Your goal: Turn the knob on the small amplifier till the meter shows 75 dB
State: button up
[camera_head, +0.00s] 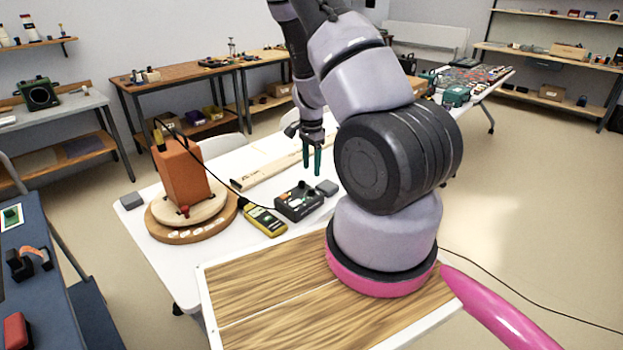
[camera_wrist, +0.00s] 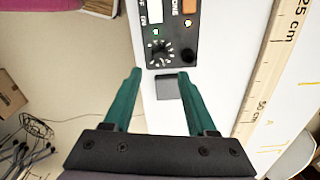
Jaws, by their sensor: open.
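The small amplifier (camera_head: 293,206) is a black box on the white table. In the wrist view its panel (camera_wrist: 173,65) shows a knob (camera_wrist: 160,53) ringed by white marks, a plain dark round part to its right, and lit green and orange spots. The yellow meter (camera_head: 264,221) lies left of the amplifier; its reading is too small to tell. My gripper (camera_head: 312,172) has green fingers, open and empty, above the table near the amplifier. In the wrist view the fingertips (camera_wrist: 160,75) are apart, short of the knob, with nothing between them touching.
An orange speaker (camera_head: 180,172) stands on a round wooden turntable (camera_head: 160,234) at left, with a cable running to the amplifier. A grey block (camera_head: 327,187) lies beside the amplifier; another (camera_head: 131,201) lies far left. A long wooden ruler (camera_head: 262,171) lies behind.

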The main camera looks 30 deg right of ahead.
notch_tip(320, 180, up, 3)
jog(key=shift+f, duration=0.1)
dwell(0.5)
jog(key=s+a+r+n+t+y, duration=0.1)
jog(key=a+r+n, duration=0.15)
jog(key=r, duration=0.55)
jog(key=s+a+r+n+t+y, duration=0.1)
jog(key=a+r, duration=0.3)
jog(key=r, duration=0.3)
jog(key=s+a+r+n+t+y, duration=0.1)
jog(key=a+r+n, duration=0.15)
jog(key=r, duration=0.55)
jog(key=s+a+r+n+t, duration=0.2)
jog(key=s+r+n, duration=0.1)
jog(key=s+r, duration=0.5)
jog(key=s+a+r+n+t+h, duration=0.1)
jog(key=s+a+r+n+t, duration=0.1)
jog(key=s+r, duration=0.6)
jog(key=shift+s+a+n, duration=0.2)
jog(key=shift+s+n, duration=0.05)
jog(key=shift+n, duration=0.15)
